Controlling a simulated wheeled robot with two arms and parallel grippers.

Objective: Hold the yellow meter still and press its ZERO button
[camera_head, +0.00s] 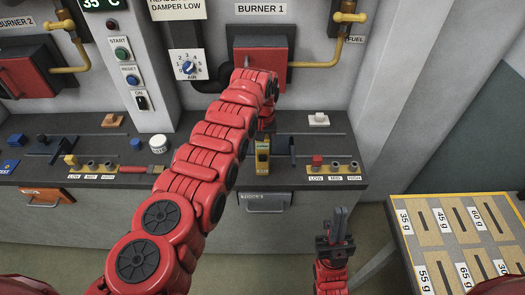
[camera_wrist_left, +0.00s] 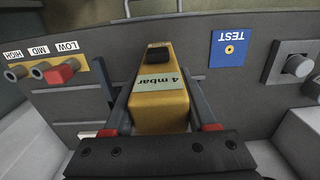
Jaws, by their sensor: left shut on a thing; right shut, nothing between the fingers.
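The yellow meter (camera_head: 262,160) stands upright on the dark counter below BURNER 1. In the left wrist view the meter (camera_wrist_left: 160,112) has a pale display reading "4 mbar" and a black raised part (camera_wrist_left: 158,52) at its far end. No ZERO lettering can be read. My left gripper (camera_wrist_left: 161,105) is shut on the meter, one finger on each side. In the head view my red left arm hides most of that gripper. My right gripper (camera_head: 338,215) is shut and empty, pointing up in front of the counter, right of and nearer than the meter.
A LOW/MID/HIGH fitting strip (camera_head: 335,168) with a red cap lies right of the meter. A dark lever (camera_head: 292,150) stands between them. A blue TEST plate (camera_wrist_left: 229,48) is beside the meter. A slotted weight board (camera_head: 430,222) is at the lower right.

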